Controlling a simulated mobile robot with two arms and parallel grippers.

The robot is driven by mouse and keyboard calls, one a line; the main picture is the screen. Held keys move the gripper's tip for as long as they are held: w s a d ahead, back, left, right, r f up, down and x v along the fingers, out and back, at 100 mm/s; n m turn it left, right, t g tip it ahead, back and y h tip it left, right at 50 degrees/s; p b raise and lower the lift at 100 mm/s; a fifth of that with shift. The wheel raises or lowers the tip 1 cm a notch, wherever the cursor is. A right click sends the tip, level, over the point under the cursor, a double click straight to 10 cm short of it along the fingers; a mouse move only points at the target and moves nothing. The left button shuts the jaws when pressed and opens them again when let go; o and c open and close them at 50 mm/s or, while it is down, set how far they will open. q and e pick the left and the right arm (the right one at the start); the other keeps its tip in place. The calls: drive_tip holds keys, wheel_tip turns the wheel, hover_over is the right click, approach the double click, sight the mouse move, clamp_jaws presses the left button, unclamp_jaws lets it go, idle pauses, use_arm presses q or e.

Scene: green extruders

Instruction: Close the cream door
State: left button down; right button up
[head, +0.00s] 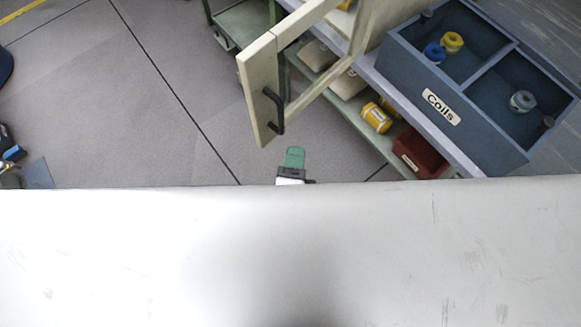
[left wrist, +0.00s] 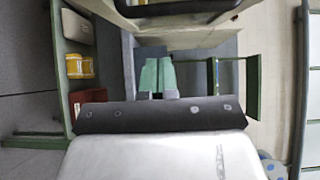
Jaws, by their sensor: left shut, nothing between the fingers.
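The cream door (head: 259,85) stands open at the top centre of the head view, swung out from its shelf unit. It has a window-like opening and a black bar handle (head: 274,108) near its free edge. My left gripper (head: 295,158), with green fingers, is shut and empty. In the head view it appears just below the handle and apart from it. The green fingers also show together in the left wrist view (left wrist: 157,76), with a dark curved bar across the top of that view, probably the handle. My right gripper is not in view.
A blue divided box labelled Coils (head: 462,128) sits on top of the shelf unit at right, holding several spools. Below are a yellow container (head: 377,117) and a red bin (head: 420,156). A green cart (head: 245,22) stands behind the door. Grey floor at left is mostly clear.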

use_arm(q)
drive_tip(key=w, duration=0.1)
drive_tip(key=w+a+p, duration=0.1)
drive_tip(key=w, duration=0.1)
drive_tip(key=w+a+p, duration=0.1)
drive_tip(key=shift+w, duration=0.25)
drive_tip(key=shift+a+f, duration=0.1)
